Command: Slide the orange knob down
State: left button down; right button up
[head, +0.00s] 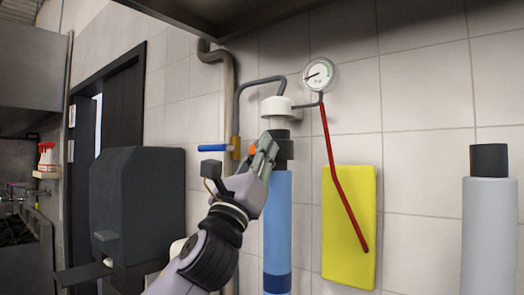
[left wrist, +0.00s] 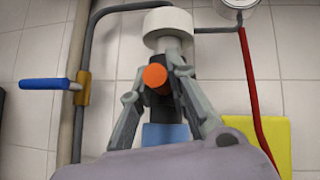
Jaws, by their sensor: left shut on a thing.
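The orange knob (left wrist: 154,76) sits on the dark collar (left wrist: 160,98) of the blue cylinder, just under its white cap. In the left wrist view it lies between the two fingers of my left gripper (left wrist: 160,72), which is shut on it. In the head view my left gripper (head: 262,152) reaches up from below to the knob, and only a small orange part (head: 252,150) shows beside the fingers. The blue cylinder (head: 277,220) stands upright against the tiled wall. My right gripper is not in view.
A gauge (head: 318,75) with a red hose (head: 333,165) hangs right of the cylinder, over a yellow panel (head: 348,195). A blue-handled valve (head: 212,148) is on the pipe to the left. A grey cylinder (head: 489,235) stands far right. A dark dispenser (head: 135,205) is at left.

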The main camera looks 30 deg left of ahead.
pick_arm(q)
jog(key=c, duration=2)
grip_release()
jog(key=shift+w+d+f, duration=0.1)
jog(key=shift+w+f, duration=0.1)
jog(key=shift+f, duration=0.15)
jog(key=o, duration=0.5)
jog(key=shift+s+a+r, duration=0.15)
jog(key=shift+s+a, duration=0.05)
jog(key=shift+c, duration=0.2)
jog(key=shift+d, duration=0.1)
jog(key=a+v, duration=0.1)
jog(key=v, duration=1.1)
jog(key=shift+d, duration=0.45)
